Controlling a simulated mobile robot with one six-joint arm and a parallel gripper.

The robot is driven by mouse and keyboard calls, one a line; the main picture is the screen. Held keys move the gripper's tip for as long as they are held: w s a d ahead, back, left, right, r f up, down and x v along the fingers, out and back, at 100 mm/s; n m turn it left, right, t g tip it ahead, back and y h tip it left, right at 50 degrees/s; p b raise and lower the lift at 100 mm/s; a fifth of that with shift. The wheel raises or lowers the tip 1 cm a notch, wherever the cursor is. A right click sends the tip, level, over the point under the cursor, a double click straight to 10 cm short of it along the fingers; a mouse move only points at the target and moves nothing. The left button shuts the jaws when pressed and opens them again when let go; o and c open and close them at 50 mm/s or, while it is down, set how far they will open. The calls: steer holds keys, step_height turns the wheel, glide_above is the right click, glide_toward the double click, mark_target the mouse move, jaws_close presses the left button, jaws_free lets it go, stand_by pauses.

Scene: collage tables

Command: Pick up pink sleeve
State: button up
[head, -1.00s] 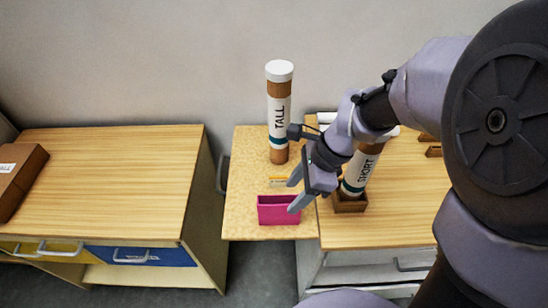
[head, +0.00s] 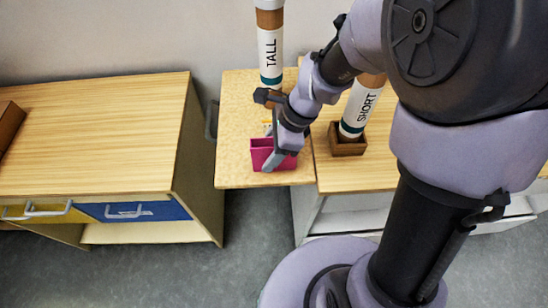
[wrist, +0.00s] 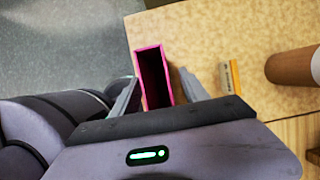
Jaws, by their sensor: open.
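The pink sleeve (head: 257,158) is an open-topped, narrow box standing upright near the front edge of the small speckled table (head: 232,172). In the wrist view the sleeve (wrist: 138,62) shows its dark hollow inside. My gripper (head: 275,153) is over the sleeve and hides part of it. In the wrist view my gripper (wrist: 157,86) is open, with one finger on each side of the sleeve's near end. Gaps seem to show beside the sleeve, but contact is hard to tell.
A small orange-and-white block (wrist: 230,78) lies beside the sleeve. The TALL tube (head: 270,50) stands behind it. The SHORT tube (head: 358,108) leans in a brown holder (head: 347,146) on the right. A wooden cabinet (head: 95,120) stands left, across a gap.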

steer(key=shift+f, duration=0.2)
jaws_close()
stand_by(0.3)
